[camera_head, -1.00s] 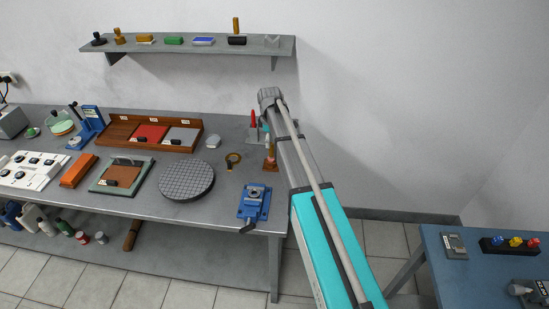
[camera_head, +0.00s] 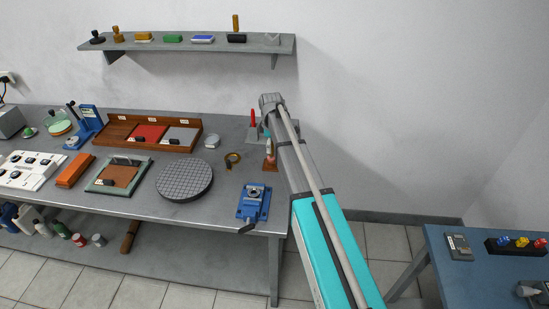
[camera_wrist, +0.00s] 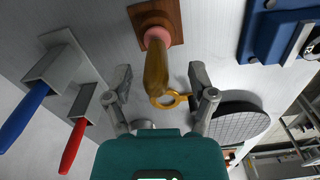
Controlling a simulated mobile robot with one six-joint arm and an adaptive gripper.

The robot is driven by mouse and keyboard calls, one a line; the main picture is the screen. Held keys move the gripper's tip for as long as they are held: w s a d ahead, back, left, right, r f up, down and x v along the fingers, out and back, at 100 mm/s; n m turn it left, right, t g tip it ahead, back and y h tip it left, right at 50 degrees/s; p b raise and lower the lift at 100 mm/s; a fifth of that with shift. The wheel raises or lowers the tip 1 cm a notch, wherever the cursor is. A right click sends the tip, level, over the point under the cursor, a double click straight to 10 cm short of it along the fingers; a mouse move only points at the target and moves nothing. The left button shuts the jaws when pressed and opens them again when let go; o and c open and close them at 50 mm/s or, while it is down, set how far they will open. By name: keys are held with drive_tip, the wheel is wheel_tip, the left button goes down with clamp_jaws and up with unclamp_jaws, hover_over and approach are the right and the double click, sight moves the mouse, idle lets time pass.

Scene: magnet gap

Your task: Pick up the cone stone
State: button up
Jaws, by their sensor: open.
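The likely cone stone (camera_wrist: 156,66) is a tan, tapering piece with a pink band, in a square brown wooden base (camera_wrist: 173,12). In the wrist view it points toward my camera, its near end between my open fingers. My gripper (camera_wrist: 162,82) has a finger on each side, with visible gaps and nothing held. In the head view the brown base (camera_head: 270,167) stands near the bench's right end, and my arm and gripper hide most of the piece.
A red-handled tool (camera_wrist: 73,146) and a blue-handled tool (camera_wrist: 23,116) stand in grey holders beside it. A yellow ring magnifier (camera_head: 233,158), a round gridded plate (camera_head: 186,180) and a blue vise (camera_head: 254,203) are nearby. The wall is close behind.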

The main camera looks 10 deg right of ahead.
drive_tip(key=shift+f+b, duration=0.8)
drive_tip(key=shift+f, duration=0.3)
clamp_jaws()
